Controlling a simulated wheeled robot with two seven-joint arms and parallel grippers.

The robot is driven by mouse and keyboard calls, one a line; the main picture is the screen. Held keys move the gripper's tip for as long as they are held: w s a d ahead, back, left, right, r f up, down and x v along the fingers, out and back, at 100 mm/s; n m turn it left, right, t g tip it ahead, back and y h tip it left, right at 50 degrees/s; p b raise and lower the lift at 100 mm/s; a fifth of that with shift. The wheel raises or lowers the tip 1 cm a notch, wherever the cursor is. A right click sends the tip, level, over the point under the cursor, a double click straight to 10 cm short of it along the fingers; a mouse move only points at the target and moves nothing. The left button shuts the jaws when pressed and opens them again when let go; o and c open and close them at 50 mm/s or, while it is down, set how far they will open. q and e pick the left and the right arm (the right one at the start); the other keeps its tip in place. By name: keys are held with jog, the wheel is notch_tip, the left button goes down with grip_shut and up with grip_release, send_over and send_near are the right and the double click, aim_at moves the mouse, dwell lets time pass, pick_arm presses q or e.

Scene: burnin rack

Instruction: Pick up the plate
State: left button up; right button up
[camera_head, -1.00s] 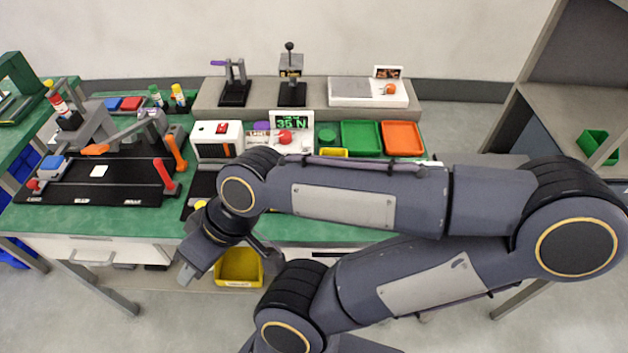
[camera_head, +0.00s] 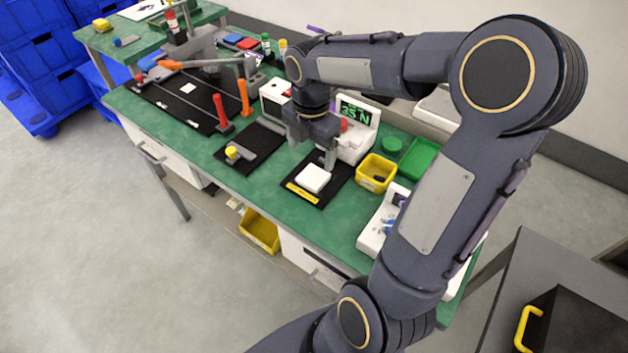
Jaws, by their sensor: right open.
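A flat white square plate (camera_head: 313,178) lies on a black mat with a yellow label strip near the bench's front edge. A smaller white square (camera_head: 188,88) lies on the black fixture at the left. My right gripper (camera_head: 313,150) is open and empty, pointing down just behind and above the white plate on the mat. One finger shows close to the plate's far edge; I cannot tell whether it touches. The other finger is partly hidden. My left gripper is not in view.
The green bench (camera_head: 262,195) also holds a yellow bin (camera_head: 376,173), a green tray (camera_head: 420,158) and a white display unit (camera_head: 357,125) behind my gripper. Orange and red upright handles stand at the left. A dark box with a yellow handle (camera_head: 528,328) sits at the lower right.

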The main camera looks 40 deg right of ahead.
aim_at(313, 176)
jog(key=shift+w+d+f+n, duration=0.2)
jog(key=shift+d+f+n, duration=0.1)
jog(key=shift+f, duration=0.15)
notch_tip(313, 176, down, 7)
jog(key=shift+s+d+f+b, duration=0.1)
jog(key=shift+s+f+b, duration=0.1)
jog(key=shift+b, duration=0.2)
jog(key=c, duration=1.1)
jog(key=shift+r, duration=0.1)
